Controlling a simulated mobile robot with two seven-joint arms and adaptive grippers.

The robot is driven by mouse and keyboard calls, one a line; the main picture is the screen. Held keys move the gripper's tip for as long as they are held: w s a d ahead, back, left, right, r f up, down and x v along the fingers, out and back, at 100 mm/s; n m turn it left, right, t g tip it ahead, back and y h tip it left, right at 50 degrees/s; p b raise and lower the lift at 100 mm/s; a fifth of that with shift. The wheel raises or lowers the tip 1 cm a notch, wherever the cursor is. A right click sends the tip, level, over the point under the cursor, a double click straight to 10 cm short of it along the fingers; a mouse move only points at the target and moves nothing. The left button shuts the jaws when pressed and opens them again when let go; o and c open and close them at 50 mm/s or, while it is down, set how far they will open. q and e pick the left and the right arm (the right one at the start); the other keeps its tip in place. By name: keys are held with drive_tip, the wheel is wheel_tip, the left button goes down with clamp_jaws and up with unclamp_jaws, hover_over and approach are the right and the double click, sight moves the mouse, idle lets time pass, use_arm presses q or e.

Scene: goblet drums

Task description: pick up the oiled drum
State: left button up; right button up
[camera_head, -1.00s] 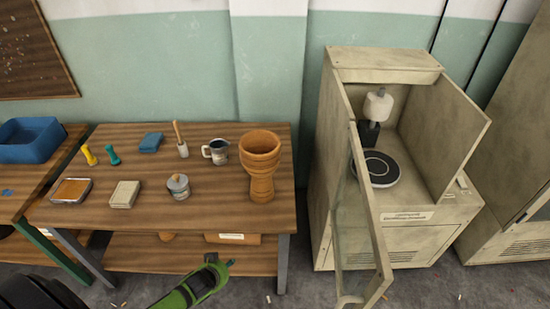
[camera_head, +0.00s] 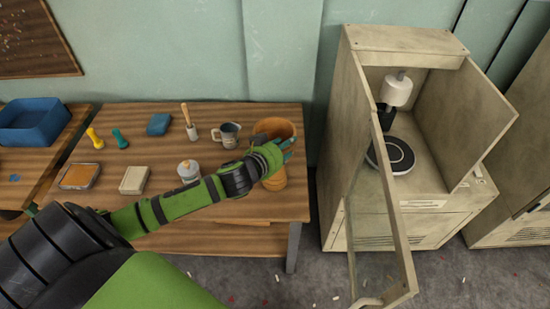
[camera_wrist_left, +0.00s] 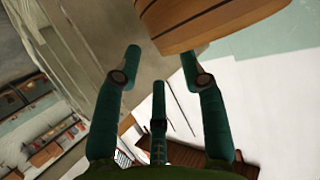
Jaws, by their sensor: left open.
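The drum (camera_head: 276,127) is an orange-brown wooden goblet shape, standing upright near the right end of the wooden table. My left gripper (camera_head: 284,152) is in front of its middle and hides much of it in the head view; the bowl's rim shows above and part of the foot below. In the left wrist view the banded drum (camera_wrist_left: 210,18) fills the top, just beyond the fingertips. The teal fingers of my left gripper (camera_wrist_left: 161,58) are spread, with nothing between them. I cannot tell whether a finger touches the drum. My right gripper is not in view.
A metal jug (camera_head: 227,134) stands just left of the drum, and a lidded pot (camera_head: 188,169) stands near my forearm. A pale block (camera_head: 135,180) and a brush in a cup (camera_head: 190,125) are further left. A cabinet (camera_head: 345,150) with its glass door open stands right.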

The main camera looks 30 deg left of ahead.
sight(291, 149)
use_arm(q)
drive_tip(key=shift+p+x, duration=0.45)
drive_tip(key=shift+x, duration=1.95)
drive_tip(key=shift+s, duration=0.1)
clamp_jaws()
drive_tip(key=shift+a+r, duration=0.1)
